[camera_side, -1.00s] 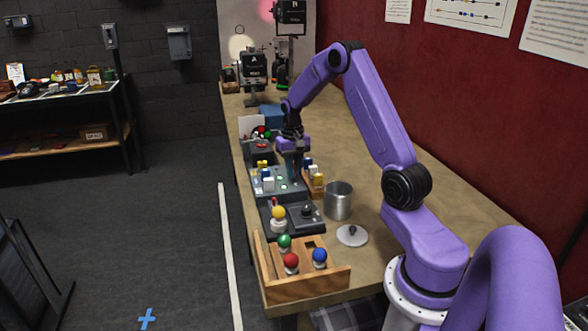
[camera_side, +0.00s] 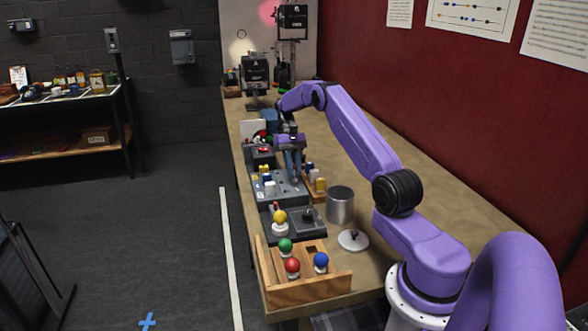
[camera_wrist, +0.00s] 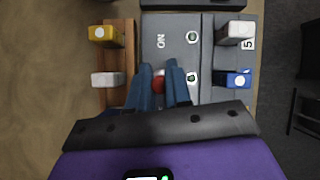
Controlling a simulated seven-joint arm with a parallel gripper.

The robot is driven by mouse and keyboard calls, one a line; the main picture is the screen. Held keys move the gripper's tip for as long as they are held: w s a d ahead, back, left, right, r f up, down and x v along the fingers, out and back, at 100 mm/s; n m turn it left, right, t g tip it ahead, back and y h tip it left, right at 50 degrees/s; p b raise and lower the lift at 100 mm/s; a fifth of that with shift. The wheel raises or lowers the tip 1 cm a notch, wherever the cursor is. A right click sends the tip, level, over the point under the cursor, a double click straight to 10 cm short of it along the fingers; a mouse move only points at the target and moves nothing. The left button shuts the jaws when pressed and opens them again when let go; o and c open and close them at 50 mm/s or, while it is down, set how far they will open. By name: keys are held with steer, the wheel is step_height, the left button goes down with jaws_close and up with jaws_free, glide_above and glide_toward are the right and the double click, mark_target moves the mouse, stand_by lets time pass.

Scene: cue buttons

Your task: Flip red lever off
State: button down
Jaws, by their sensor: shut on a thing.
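The red lever (camera_wrist: 158,84) shows as a small red tip between my fingertips in the wrist view. In the side view my gripper (camera_side: 294,177) is low over the grey panel (camera_side: 290,191). The lever itself cannot be made out there, and its lower part is hidden by the fingers in the wrist view.
A wooden rack (camera_wrist: 130,40) with yellow and white blocks is on the left. A metal cup (camera_side: 340,206) and a wooden tray with coloured knobs (camera_side: 310,289) stand nearer the front.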

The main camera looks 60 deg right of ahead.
steer(key=shift+w+g+y, duration=0.2)
steer(key=shift+g+y, duration=0.1)
stand_by(0.5)
steer(key=c, duration=1.1)
jaws_free()
steer(key=shift+d, duration=0.1)
steer(key=shift+r, duration=0.3)
step_height(320, 180, up, 2)
steer(key=shift+r, duration=0.25)
steer(key=s+a+r, duration=0.2)
steer(key=s+r, duration=0.1)
steer(key=s, duration=0.1)
steer(key=s+a+r, duration=0.3)
steer(key=s, duration=0.1)
steer(key=s+a+r, duration=0.2)
steer(key=s+r, duration=0.2)
steer(key=shift+a, duration=0.2)
